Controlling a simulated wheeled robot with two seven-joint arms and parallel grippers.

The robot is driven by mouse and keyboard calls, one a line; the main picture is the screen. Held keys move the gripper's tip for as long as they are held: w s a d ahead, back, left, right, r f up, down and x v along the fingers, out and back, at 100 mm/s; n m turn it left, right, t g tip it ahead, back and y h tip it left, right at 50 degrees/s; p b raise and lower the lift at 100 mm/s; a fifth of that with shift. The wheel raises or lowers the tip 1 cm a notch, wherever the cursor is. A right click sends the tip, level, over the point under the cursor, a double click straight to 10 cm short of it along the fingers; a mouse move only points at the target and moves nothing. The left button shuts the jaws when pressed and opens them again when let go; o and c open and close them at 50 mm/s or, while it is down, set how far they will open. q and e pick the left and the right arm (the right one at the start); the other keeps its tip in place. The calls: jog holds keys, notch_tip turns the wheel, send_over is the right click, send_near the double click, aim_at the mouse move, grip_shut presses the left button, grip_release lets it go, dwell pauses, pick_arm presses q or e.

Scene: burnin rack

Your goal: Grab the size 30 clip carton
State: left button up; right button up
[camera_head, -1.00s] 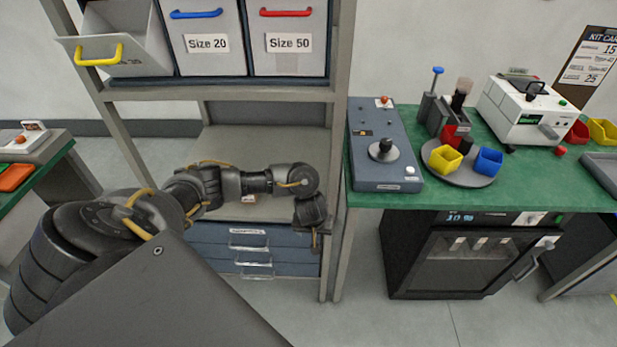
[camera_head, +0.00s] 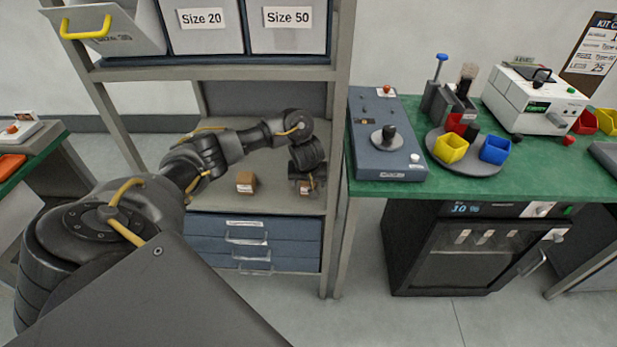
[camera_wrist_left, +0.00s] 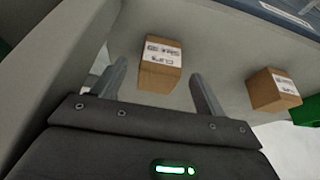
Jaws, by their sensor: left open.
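A small brown carton (camera_head: 305,187) with a white label stands on the middle shelf, partly hidden by my left gripper in the head view. In the left wrist view this carton (camera_wrist_left: 160,68) lies between and beyond the fingertips, its label upside down; it seems to read clips, size 30, but is blurred. A second similar carton (camera_head: 245,182) stands to its left on the shelf; it shows at right in the left wrist view (camera_wrist_left: 273,91), its label unreadable. My left gripper (camera_wrist_left: 157,80) is open and empty, facing the first carton. My right gripper is out of view.
The rack's right post (camera_head: 337,150) stands close to the right of my left gripper. Above are bins labelled Size 20 (camera_head: 203,30) and Size 50 (camera_head: 287,30); drawers (camera_head: 245,240) sit below. A green bench (camera_head: 400,190) stands at right. The shelf between the cartons is clear.

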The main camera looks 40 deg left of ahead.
aim_at(308, 183)
pick_arm(q)
jog(key=shift+w+a, duration=0.2)
jog(key=shift+w, duration=0.05)
jog(key=shift+w+a+f+b, duration=0.1)
jog(key=shift+w+a+b, duration=0.2)
jog(key=shift+b, duration=0.15)
jog(key=b+x, duration=0.3)
jog(key=x, duration=0.1)
jog(key=shift+w+f, duration=0.1)
jog(key=shift+f, duration=0.05)
jog(key=shift+w+f, duration=0.1)
jog(key=shift+f, duration=0.1)
jog(key=c, duration=1.1)
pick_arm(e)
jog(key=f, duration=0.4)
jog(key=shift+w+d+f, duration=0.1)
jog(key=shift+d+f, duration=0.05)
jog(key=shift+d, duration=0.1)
pick_arm(q)
jog(key=shift+r, duration=0.1)
